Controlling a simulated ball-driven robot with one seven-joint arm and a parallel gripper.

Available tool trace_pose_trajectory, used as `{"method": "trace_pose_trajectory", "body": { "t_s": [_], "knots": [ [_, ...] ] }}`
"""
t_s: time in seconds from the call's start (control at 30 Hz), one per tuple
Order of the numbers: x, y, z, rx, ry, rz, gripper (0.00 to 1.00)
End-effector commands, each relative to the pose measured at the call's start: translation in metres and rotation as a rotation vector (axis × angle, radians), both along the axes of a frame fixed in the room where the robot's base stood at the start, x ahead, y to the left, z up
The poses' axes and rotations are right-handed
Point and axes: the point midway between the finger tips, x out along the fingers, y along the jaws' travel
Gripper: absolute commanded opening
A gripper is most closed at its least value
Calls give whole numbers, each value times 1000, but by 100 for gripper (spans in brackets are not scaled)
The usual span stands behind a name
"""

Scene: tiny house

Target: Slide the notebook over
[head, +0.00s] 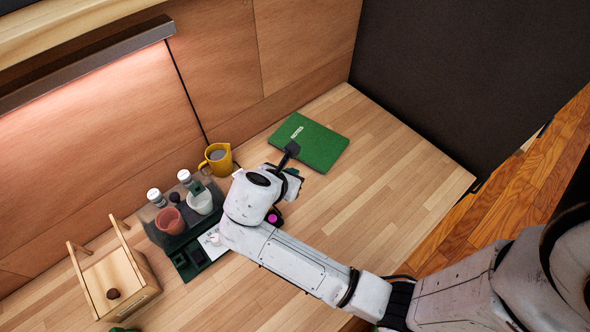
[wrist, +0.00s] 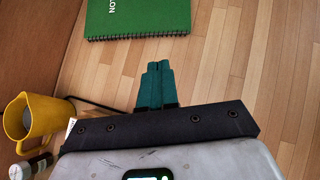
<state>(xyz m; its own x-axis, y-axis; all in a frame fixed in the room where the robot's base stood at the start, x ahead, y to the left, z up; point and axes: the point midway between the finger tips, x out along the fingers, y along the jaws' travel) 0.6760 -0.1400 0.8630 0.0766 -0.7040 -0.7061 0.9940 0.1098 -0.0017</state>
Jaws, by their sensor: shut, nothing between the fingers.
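A green spiral-bound notebook (head: 318,144) lies flat on the wooden counter (head: 390,195), near the back wall and the dark panel. In the wrist view the notebook (wrist: 135,18) is at the top, its spiral edge facing my gripper. My gripper (wrist: 156,65) is shut and empty, with its teal fingertips pointing at that edge. A strip of counter shows between the fingertips and the notebook in the wrist view. In the head view my gripper (head: 292,150) is at the notebook's near left side; whether it touches there is hard to tell.
A yellow mug (head: 217,160) stands left of my gripper and also shows in the wrist view (wrist: 45,118). A dark tray with bottles and a red cup (head: 170,221), and a wooden box (head: 116,283), are further left. The counter right of the notebook is clear up to the dark panel (head: 455,75).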

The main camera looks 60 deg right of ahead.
Motion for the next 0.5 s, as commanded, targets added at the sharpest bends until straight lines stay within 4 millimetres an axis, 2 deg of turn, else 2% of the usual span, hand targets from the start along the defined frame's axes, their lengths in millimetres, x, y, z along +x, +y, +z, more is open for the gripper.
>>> {"method": "trace_pose_trajectory", "body": {
  "t_s": [0.5],
  "knots": [
    [5,-56,-56,2,0,-4,0]
  ]
}}
